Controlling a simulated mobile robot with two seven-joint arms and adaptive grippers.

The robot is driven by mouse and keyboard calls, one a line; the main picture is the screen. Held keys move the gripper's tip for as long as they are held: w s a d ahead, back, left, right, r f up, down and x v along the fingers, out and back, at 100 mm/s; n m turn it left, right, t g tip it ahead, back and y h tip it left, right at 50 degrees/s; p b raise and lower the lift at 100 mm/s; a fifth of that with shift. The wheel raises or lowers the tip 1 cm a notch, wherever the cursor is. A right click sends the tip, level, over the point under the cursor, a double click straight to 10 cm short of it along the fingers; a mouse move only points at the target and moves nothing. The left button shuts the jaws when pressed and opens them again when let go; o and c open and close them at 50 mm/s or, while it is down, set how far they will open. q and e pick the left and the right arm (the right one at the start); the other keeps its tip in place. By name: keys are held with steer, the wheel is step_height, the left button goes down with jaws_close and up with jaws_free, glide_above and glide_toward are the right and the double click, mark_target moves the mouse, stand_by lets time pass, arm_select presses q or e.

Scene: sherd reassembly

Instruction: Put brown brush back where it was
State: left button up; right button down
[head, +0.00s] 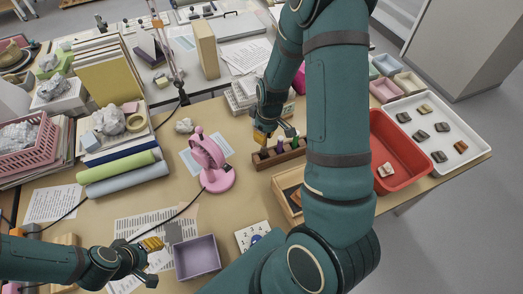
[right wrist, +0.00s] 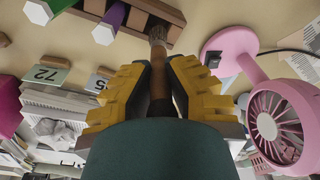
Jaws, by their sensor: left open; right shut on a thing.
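The brown brush (right wrist: 160,107) is held between the yellow-padded fingers of my right gripper (right wrist: 158,88). Its bristle end points at the brown wooden rack (right wrist: 172,12) and overlaps the rack's edge in the right wrist view. I cannot tell whether it touches the rack or sits in a hole. In the head view my right gripper (head: 264,138) is at the left end of the rack (head: 268,161), and the brush is hard to make out. The rack holds several other tools, one with a purple handle (right wrist: 110,22). My left gripper (head: 150,262) is open and empty at the lower left.
A pink fan (head: 214,170) stands left of the rack. A red tray (head: 405,150) and a white tray with sherds (head: 463,123) lie to the right, partly behind my right arm. A purple bin (head: 197,257) is near the front.

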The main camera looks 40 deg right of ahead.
mark_target(264, 147)
arm_select(q)
steer(key=shift+s+f+b, duration=0.15)
steer(key=shift+f+b, duration=0.3)
steer(key=shift+f, duration=0.05)
arm_select(e)
step_height(264, 147, down, 6)
steer(key=shift+r, duration=0.1)
arm_select(q)
steer(key=shift+f, duration=0.15)
arm_select(e)
steer(key=shift+f, duration=0.3)
steer(key=c, duration=1.1)
jaws_free()
